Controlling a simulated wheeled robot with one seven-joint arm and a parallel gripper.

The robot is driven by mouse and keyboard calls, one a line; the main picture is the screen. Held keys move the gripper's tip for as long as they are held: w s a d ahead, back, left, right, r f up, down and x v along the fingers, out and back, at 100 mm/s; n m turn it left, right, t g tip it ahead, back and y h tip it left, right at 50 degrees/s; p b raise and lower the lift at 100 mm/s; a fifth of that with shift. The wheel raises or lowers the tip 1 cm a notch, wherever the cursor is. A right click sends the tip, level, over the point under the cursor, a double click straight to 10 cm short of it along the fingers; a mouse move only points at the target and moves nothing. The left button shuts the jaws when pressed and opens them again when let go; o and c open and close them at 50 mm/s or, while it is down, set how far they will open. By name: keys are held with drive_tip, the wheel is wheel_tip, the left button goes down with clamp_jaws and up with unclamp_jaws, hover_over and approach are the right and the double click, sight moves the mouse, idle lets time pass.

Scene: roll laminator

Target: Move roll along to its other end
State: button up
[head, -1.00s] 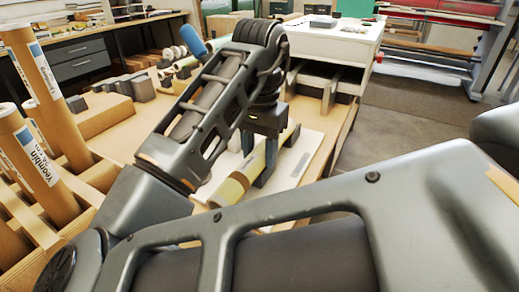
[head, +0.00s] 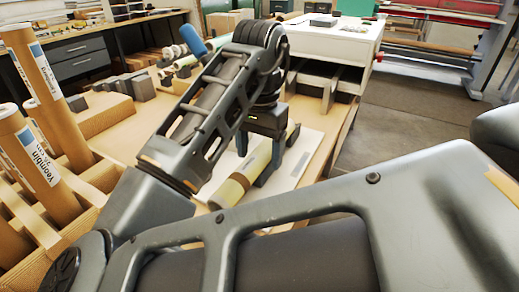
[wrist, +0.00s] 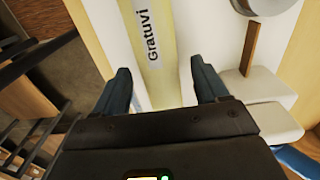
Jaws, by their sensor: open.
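The roll is a pale yellow tube with a "Gratuvi" label. In the head view the roll (head: 233,187) lies on a white sheet or board, its near end toward me and a brown band around it. My arm and gripper hide its middle. My gripper (head: 258,150) points down over the roll, one finger on each side. In the wrist view the roll (wrist: 154,50) runs between the spread fingers of my gripper (wrist: 162,75). Gaps show on both sides, so the fingers look apart from it. The label is near the top of that view.
A white machine (head: 335,42) stands at the table's far end. Upright brown tubes (head: 48,172) stand in a cardboard divider at left. Grey blocks (head: 133,85) sit on the table behind them. The table's right edge lies close to the roll, with open floor beyond.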

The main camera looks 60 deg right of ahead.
wheel_tip(320, 180, up, 8)
drive_tip(key=shift+f+p, duration=0.1)
drive_tip(key=shift+p, duration=0.45)
idle(0.4)
